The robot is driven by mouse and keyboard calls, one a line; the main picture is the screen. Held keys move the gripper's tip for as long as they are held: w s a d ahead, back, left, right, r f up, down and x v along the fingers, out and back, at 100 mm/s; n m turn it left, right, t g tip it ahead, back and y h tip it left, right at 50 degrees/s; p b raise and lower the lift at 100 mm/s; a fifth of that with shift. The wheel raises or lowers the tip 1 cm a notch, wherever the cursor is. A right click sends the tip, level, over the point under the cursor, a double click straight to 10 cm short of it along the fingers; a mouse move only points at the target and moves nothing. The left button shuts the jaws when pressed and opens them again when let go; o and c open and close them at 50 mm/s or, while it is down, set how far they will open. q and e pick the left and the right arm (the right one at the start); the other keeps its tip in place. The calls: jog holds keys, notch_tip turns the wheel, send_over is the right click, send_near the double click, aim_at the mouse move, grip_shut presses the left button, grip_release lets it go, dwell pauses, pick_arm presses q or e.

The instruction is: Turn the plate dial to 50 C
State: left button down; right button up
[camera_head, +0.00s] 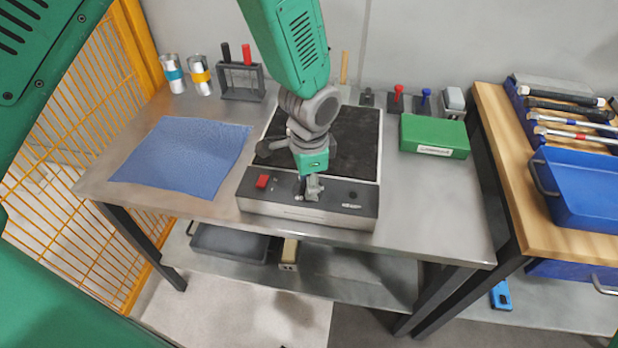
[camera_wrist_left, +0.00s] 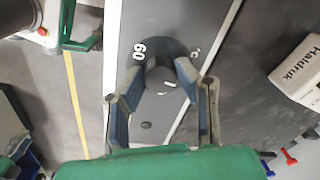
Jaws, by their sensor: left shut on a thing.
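The hot plate (camera_head: 360,207) has a black top and a grey front panel with a red switch (camera_head: 262,181), and stands near the table's front edge. My left gripper (camera_head: 309,188) comes down from above at the middle of this panel. In the left wrist view the dark round dial (camera_wrist_left: 160,76) sits between the two fingertips of my left gripper (camera_wrist_left: 161,72), which is shut on it. The number 60 shows beside the dial on its left; other marks are partly covered by the fingers. I cannot read the dial's setting. In the head view my gripper mostly hides the dial. My right gripper is not in view.
A blue mat (camera_head: 180,157) lies left of the plate. A green box (camera_head: 434,136) stands to the right. Cans, a small rack (camera_head: 241,82) and several small tools line the back. A wooden bench (camera_head: 500,130) with blue trays adjoins on the right.

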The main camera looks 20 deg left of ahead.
pick_arm(q)
jog(key=m+p, duration=0.3)
jog(key=shift+r, duration=0.2)
jog(key=m+p, duration=0.2)
jog(key=m, duration=0.2)
jog(key=shift+p, duration=0.35)
jog(key=m+p, duration=0.2)
jog(key=m, duration=0.1)
jog(key=shift+w+m+h, duration=0.1)
jog(key=shift+m+h, duration=0.2)
jog(key=m+p, duration=0.3)
jog(key=m, duration=0.1)
jog(key=shift+a+m, duration=0.1)
jog(key=shift+m, duration=0.2)
jog(key=m+p, duration=0.2)
jog(key=m, duration=0.3)
jog(key=shift+w, duration=0.15)
jog(key=m+p, duration=0.1)
jog(key=m, duration=0.2)
jog(key=shift+w+m, duration=0.15)
jog(key=shift+m, duration=1.35)
jog(key=shift+p, duration=0.3)
